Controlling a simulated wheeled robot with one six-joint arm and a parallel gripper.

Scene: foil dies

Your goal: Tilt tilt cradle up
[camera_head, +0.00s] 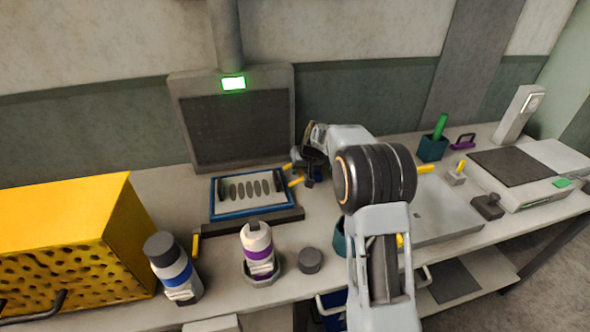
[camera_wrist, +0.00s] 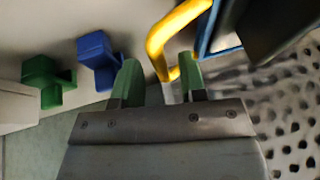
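The tilt cradle (camera_head: 213,205) is a blue-framed tray with a pale plate (camera_head: 272,187) bearing a row of dark ovals. It lies about flat on the bench before a dark-panelled hood. A yellow bent handle (camera_head: 296,183) is at its right side; it also shows in the wrist view (camera_wrist: 160,38). My gripper (camera_head: 304,168) is beside the cradle's right edge, close to that handle. In the wrist view my two green fingertips (camera_wrist: 160,82) are apart, with the handle's lower end in line with the gap. I cannot tell whether they touch it.
The hood (camera_head: 235,130) with a green light stands behind the cradle. A yellow perforated box (camera_head: 60,215), a dark-capped bottle (camera_head: 172,270) and a purple-banded bottle (camera_head: 257,245) stand left and front. A metal tray (camera_head: 440,215) lies right of my arm.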

